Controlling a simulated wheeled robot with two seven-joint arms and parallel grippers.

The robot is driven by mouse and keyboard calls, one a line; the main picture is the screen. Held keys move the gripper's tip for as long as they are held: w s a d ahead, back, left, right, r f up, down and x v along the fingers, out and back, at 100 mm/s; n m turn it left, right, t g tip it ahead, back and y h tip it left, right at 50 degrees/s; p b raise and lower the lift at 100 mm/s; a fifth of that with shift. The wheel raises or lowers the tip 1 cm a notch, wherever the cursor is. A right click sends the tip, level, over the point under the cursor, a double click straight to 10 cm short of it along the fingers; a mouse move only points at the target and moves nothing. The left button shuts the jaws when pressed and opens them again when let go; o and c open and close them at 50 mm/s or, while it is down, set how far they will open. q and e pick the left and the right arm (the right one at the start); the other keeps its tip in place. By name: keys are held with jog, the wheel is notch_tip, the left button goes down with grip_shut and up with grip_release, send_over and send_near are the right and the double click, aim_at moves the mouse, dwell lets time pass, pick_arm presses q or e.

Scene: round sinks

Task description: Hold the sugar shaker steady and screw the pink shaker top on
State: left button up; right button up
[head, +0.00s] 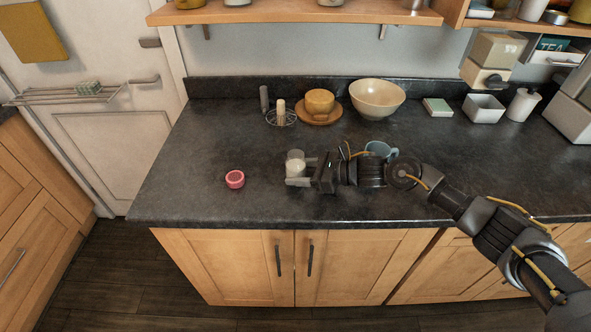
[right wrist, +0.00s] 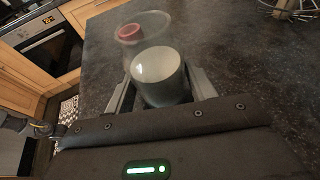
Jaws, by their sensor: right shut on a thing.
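The sugar shaker (head: 295,160) stands upright on the dark counter near its front edge. It looks like a clear glass with white sugar inside, and it also shows in the right wrist view (right wrist: 157,68). My right gripper (head: 300,172) has come in from the right and is shut on the shaker, one finger on each side of it. The pink shaker top (head: 235,179) lies on the counter to the left of the shaker, apart from it; it shows through the glass in the right wrist view (right wrist: 130,32). My left gripper is not in view.
A blue mug (head: 380,149) stands behind my right wrist. A cheese board with a yellow cheese (head: 320,101), a cream bowl (head: 377,98) and a wire rack (head: 281,117) stand at the back. The counter left of the pink top is clear.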

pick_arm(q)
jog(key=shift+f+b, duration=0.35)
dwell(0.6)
